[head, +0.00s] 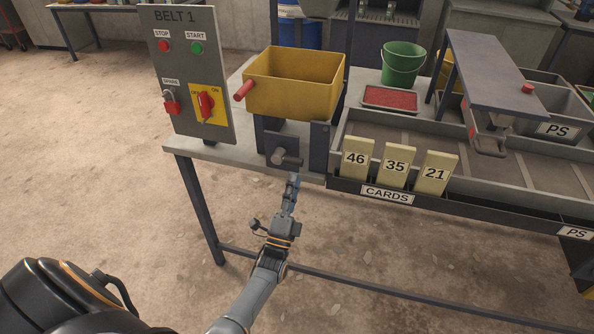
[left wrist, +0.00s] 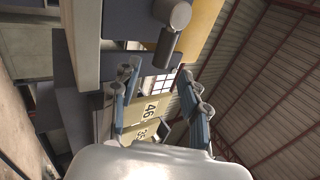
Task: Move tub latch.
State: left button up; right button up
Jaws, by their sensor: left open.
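The yellow tub (head: 292,84) with a red handle (head: 243,91) sits on a dark stand at the table's front edge. The grey tub latch (head: 286,158), a round boss with a short bar, is on the stand's front plate below the tub. In the left wrist view the latch (left wrist: 170,32) is at the top centre, beyond the fingers. My left gripper (head: 292,184) is open and empty, just below and in front of the latch, apparently apart from it. Its spread fingers also show in the left wrist view (left wrist: 162,82). My right gripper is not in view.
A control panel (head: 191,70) with buttons and switches stands left of the tub. Cards (head: 397,166) numbered 46, 35 and 21 stand in a holder to the right. A green bucket (head: 403,63) and a red-filled tray (head: 390,98) are behind. The floor in front is clear.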

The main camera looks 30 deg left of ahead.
pick_arm(q)
jog(key=v, duration=0.7)
jog(key=shift+s, duration=0.1)
dwell(0.4)
jog(key=s+d+f+n+g+h, duration=0.2)
jog(key=s+f+g, duration=0.15)
jog(key=f, duration=0.65)
jog(key=s+d+f+n+g+h, duration=0.2)
jog(key=s+f+g, duration=0.15)
jog(key=f, duration=0.55)
jog(key=s+d+f+n+g+h, duration=0.1)
jog(key=s+d+f+n+g, duration=0.2)
jog(key=f, duration=0.7)
jog(key=s+f+n+g, duration=0.2)
jog(key=s+f+g, duration=0.2)
jog(key=s, duration=0.7)
jog(key=s+f+n+g, duration=0.2)
jog(key=s+f+g, duration=0.2)
jog(key=s+f, duration=0.3)
jog(key=s+f+n+g, duration=0.2)
jog(key=s+f+g, duration=0.3)
jog(key=s, duration=1)
jog(key=shift+s+f+h, duration=0.2)
jog(key=shift+f+h, duration=0.1)
